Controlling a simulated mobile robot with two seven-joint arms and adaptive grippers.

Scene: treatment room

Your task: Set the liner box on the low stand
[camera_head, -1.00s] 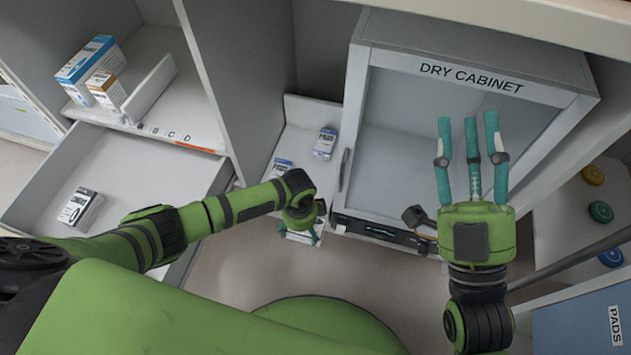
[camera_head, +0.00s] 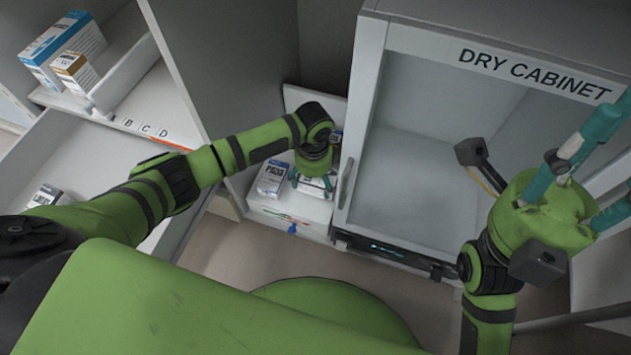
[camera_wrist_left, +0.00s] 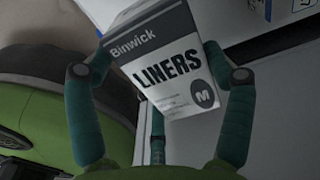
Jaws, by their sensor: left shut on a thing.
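The liner box (camera_wrist_left: 165,62), white and dark grey with the words "Binwick LINERS" and an M, shows large in the left wrist view. My left gripper (camera_wrist_left: 155,85) is shut on it with teal fingers around its sides. In the head view the left gripper (camera_head: 313,180) is over the low white stand (camera_head: 262,205), between the grey partition and the dry cabinet, and mostly hides the box. Whether the box touches the stand cannot be told. My right gripper (camera_head: 590,150) has its fingers spread and empty, in front of the dry cabinet's right side.
Another box (camera_head: 272,178) stands on the low stand, left of my left gripper. Small coloured items (camera_head: 291,227) lie near its front edge. The dry cabinet (camera_head: 420,150) rises close on the right. An open drawer (camera_head: 110,160) with a box in it is at left.

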